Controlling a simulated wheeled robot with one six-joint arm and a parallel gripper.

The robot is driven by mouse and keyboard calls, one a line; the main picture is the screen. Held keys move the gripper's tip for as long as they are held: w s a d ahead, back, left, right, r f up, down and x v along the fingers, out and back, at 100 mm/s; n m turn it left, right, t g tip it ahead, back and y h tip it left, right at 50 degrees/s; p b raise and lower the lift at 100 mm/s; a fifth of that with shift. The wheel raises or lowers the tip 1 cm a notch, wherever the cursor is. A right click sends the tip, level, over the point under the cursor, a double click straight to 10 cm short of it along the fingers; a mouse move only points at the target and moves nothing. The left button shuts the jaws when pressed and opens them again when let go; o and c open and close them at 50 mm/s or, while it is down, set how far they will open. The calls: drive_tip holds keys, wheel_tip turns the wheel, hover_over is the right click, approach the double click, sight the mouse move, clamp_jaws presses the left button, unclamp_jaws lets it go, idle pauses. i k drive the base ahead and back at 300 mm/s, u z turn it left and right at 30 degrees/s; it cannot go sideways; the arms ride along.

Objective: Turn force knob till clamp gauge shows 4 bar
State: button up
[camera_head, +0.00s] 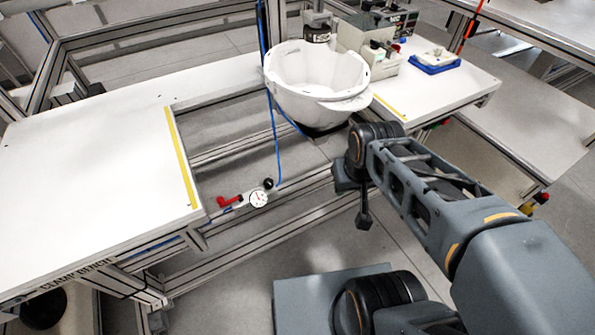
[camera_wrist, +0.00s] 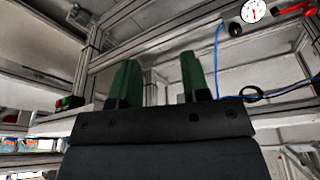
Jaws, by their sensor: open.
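The round white clamp gauge (camera_head: 258,198) sits on a rail below the bench gap, with a small black knob (camera_head: 268,183) beside it and a red lever (camera_head: 228,201) to its left. The gauge also shows in the wrist view (camera_wrist: 254,11) at the top right, with the red lever (camera_wrist: 297,8) beside it and a dark round part, likely the knob, at its left. The dial is too small to read. My gripper's green fingers (camera_wrist: 160,78) are apart with nothing between them. In the head view my gripper (camera_head: 364,218) hangs right of the gauge, clear of it.
A white helmet shell (camera_head: 312,88) rests on a fixture above the gap. A blue hose (camera_head: 276,140) runs down to the gauge. A white bench top (camera_head: 90,160) with a yellow strip lies left. A grey-green box (camera_head: 365,50) and blue tray (camera_head: 435,65) stand on the right bench.

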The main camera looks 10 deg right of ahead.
sight(269, 183)
drive_tip(key=z, duration=0.75)
drive_tip(key=k, duration=0.85)
drive_tip(key=u, duration=1.25)
drive_tip(key=i, duration=0.9)
drive_tip(key=z, duration=0.05)
